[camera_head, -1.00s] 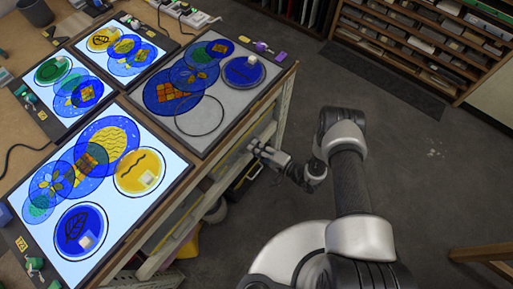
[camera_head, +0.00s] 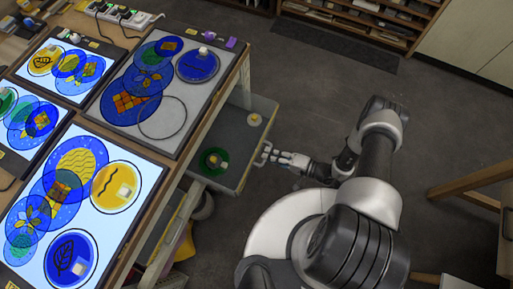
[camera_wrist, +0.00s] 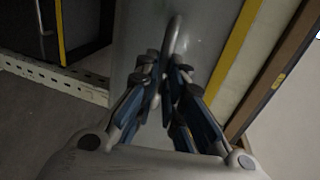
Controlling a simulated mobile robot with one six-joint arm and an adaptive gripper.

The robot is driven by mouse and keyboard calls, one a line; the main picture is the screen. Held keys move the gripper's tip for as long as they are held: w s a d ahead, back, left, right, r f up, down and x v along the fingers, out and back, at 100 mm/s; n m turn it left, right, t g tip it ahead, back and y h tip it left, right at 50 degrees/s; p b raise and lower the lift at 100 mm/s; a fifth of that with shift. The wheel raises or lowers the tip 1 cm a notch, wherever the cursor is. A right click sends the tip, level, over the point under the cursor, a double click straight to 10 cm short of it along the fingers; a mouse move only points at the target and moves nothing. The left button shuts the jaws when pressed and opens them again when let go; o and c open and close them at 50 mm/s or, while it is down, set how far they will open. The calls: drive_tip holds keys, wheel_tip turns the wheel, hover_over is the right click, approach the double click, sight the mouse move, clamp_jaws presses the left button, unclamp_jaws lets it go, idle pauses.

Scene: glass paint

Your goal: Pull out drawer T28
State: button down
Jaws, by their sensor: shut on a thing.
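A grey drawer (camera_head: 226,135) stands pulled out from under the worktable, to the right of the table edge in the head view. In the wrist view the curved metal handle (camera_wrist: 173,35) rises between the fingers (camera_wrist: 165,85), against the grey drawer front (camera_wrist: 205,38). The drawer's label is not readable in either view.
Light panels with blue and yellow glass discs (camera_head: 75,200) cover the tabletop, beside an unlit grey panel (camera_head: 165,95). Shelves (camera_head: 360,18) stand at the back. A wooden table (camera_head: 470,180) is at the right. The floor (camera_head: 310,95) between is clear.

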drive_tip(key=shift+f+v, duration=0.15)
drive_tip(key=shift+v, duration=0.65)
drive_tip(key=shift+f+v, duration=0.2)
drive_tip(key=shift+v, duration=0.65)
drive_tip(key=c, duration=1.7)
unclamp_jaws()
drive_tip(key=shift+d, duration=0.15)
drive_tip(key=v, duration=1.1)
drive_tip(key=shift+s+d+r, duration=0.15)
drive_tip(key=shift+s+d, duration=0.05)
drive_tip(key=shift+d, duration=0.15)
